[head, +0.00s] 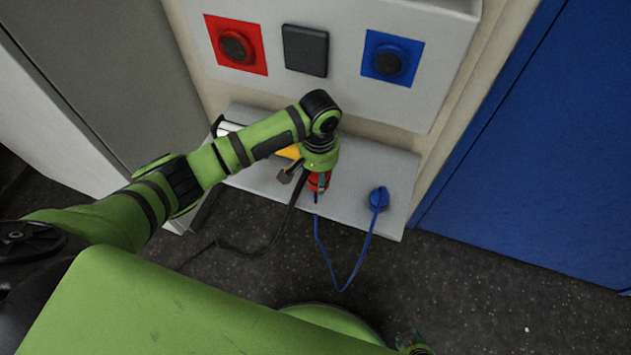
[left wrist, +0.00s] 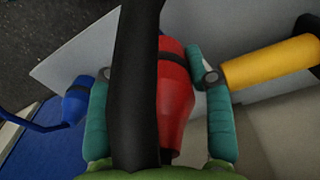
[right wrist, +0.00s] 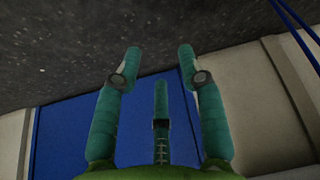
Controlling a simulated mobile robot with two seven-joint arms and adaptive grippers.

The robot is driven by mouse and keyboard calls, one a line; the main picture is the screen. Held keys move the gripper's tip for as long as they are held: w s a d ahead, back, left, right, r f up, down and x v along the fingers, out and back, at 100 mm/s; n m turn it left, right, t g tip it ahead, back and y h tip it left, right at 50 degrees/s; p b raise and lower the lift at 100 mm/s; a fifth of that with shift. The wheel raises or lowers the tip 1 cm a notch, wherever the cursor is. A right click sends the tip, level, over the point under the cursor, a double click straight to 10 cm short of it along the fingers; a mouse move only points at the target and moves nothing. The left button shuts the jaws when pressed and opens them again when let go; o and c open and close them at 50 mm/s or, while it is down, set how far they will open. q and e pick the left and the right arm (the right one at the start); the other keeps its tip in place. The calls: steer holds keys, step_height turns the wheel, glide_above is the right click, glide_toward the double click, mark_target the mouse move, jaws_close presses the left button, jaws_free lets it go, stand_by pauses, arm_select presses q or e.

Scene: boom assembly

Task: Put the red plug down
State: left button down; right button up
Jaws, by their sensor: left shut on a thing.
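The red plug (head: 319,181) is held by my left gripper (head: 320,172) over the grey shelf (head: 398,170). In the left wrist view the red plug (left wrist: 175,95) sits between the teal fingers, and a thick black cable or strap runs in front of it and hides part of it. I cannot tell whether the plug touches the shelf. My right gripper (right wrist: 158,65) has its fingers spread, with nothing between them.
A blue plug (head: 379,198) with a blue cable stands at the shelf's right end. A yellow thing (left wrist: 265,62) lies close beside the left gripper. Red (head: 236,45) and blue (head: 392,59) sockets flank a black square (head: 305,50) on the panel above.

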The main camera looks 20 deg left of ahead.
mark_target(316, 182)
arm_select(q)
steer(key=shift+w+a+f, duration=0.3)
steer(key=shift+a+f, duration=0.1)
steer(key=shift+a, duration=0.05)
step_height(316, 182, down, 3)
steer(key=shift+f+b, duration=0.15)
steer(key=shift+b, duration=0.35)
steer(key=shift+f, duration=0.25)
arm_select(e)
steer(key=w+t, duration=0.1)
steer(key=w, duration=0.3)
arm_select(q)
steer(key=c, duration=0.6)
jaws_free()
steer(key=shift+o, duration=0.4)
step_height(316, 182, up, 5)
steer(key=shift+f+p, duration=0.15)
steer(key=shift+p, duration=0.5)
step_height(316, 182, up, 6)
steer(key=shift+r+p, duration=0.1)
steer(key=shift+p, duration=0.5)
steer(key=shift+r, duration=0.6)
arm_select(e)
steer(key=s+g, duration=0.2)
steer(key=s, duration=0.5)
steer(key=shift+s, duration=0.4)
steer(key=shift+w+d+r, duration=0.1)
steer(key=shift+w+r, duration=0.05)
steer(key=shift+w, duration=0.2)
